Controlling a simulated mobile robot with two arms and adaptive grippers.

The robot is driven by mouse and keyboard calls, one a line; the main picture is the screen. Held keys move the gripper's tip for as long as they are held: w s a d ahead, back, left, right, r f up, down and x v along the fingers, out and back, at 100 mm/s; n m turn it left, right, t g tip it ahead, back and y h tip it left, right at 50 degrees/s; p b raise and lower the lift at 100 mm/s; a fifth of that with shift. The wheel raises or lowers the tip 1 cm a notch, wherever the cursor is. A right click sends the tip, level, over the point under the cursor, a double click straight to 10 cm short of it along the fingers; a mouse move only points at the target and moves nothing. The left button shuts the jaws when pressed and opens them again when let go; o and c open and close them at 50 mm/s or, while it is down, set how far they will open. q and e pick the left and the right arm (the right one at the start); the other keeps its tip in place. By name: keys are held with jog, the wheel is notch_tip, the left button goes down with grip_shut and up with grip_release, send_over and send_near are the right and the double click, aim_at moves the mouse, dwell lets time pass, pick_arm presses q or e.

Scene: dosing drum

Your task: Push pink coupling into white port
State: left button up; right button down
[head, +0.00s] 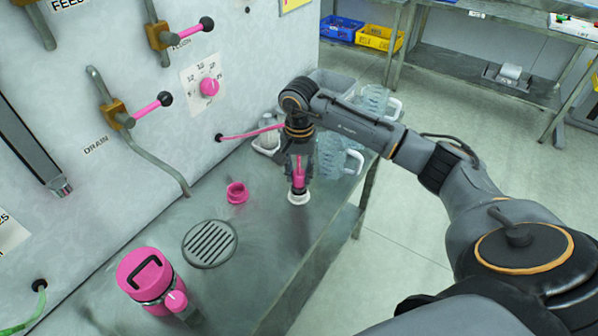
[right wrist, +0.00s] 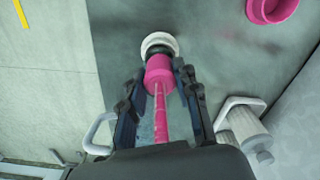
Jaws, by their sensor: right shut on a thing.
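My right gripper (head: 298,178) points down over the bench and is shut on the pink coupling (right wrist: 159,72). The coupling is at the end of a pink hose (head: 250,132) that runs from the wall panel. The white port (head: 298,198) is a ring on the bench top, directly below the coupling; it also shows in the right wrist view (right wrist: 152,40). The coupling's dark and metallic front end overlaps the ring in both views. I cannot tell how deep it sits. My left gripper is not in view.
A loose-looking pink ring (head: 237,192), a round drain grate (head: 210,243) and a pink container (head: 148,276) are on the bench (head: 252,260). Clear jugs (head: 338,157) stand just behind my gripper. The wall panel has valves and a pink knob (head: 209,87).

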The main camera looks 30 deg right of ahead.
jog(key=shift+f+b, duration=0.35)
jog(key=shift+f, duration=0.1)
jog(key=c, duration=0.9)
grip_release()
jog(key=shift+r+p, duration=1.85)
jog(key=shift+r, duration=1.7)
